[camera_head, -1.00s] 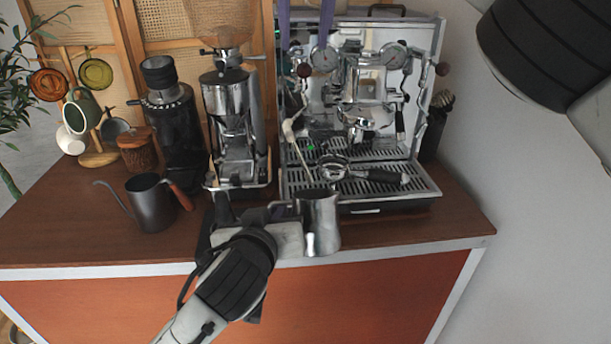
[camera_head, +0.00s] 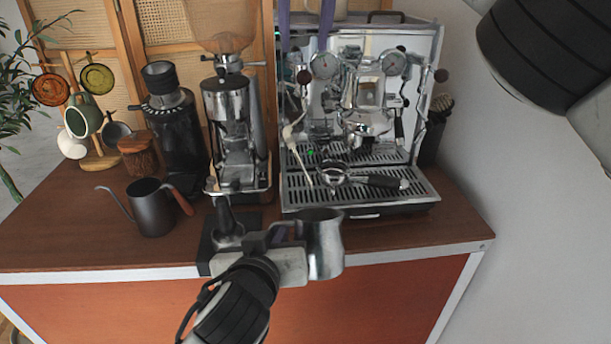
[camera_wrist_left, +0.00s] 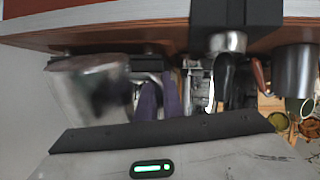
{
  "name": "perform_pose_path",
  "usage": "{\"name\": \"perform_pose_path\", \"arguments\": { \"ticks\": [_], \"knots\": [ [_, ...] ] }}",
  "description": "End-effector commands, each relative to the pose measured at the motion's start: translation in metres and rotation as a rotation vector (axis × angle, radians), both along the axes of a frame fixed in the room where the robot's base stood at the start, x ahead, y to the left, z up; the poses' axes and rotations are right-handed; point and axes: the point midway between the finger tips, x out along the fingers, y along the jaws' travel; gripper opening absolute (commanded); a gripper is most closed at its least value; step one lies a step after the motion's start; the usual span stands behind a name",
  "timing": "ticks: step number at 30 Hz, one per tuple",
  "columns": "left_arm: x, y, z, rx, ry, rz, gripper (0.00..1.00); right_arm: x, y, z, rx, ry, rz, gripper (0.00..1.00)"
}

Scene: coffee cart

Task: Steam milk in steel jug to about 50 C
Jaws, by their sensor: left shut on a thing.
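The steel jug (camera_head: 324,246) is upright in my left gripper (camera_head: 303,238), near the counter's front edge and in front of the espresso machine (camera_head: 365,110). Its fill is not readable. In the left wrist view the jug (camera_wrist_left: 88,95) is large and blurred at the left. The steam wand (camera_head: 301,160) hangs at the machine's left side, behind and apart from the jug. Two purple fingers of my right gripper (camera_head: 305,30) show at the top, apart and empty, in front of the machine's upper left.
A portafilter (camera_head: 375,181) rests on the drip tray (camera_head: 425,192). A tamper (camera_head: 226,222) on a dark mat stands left of the jug. Farther left are a grinder (camera_head: 228,125), a black grinder (camera_head: 170,125) and a kettle (camera_head: 152,208). The counter's front right is clear.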

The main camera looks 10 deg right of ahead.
Motion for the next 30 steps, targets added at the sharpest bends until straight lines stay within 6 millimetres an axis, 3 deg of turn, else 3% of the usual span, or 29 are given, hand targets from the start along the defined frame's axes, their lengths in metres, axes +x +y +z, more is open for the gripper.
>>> {"name": "perform_pose_path", "arguments": {
  "ticks": [18, 30],
  "knots": [
    [-0.047, -0.002, 0.014, -0.003, -0.002, -0.001, 0.00, 0.000, 0.000, 0.009, 0.000, 0.000, 0.000, 0.38],
    [-0.052, -0.002, 0.015, -0.002, -0.002, 0.000, 0.00, 0.000, 0.000, 0.009, 0.000, 0.000, 0.000, 0.38]
  ]
}}
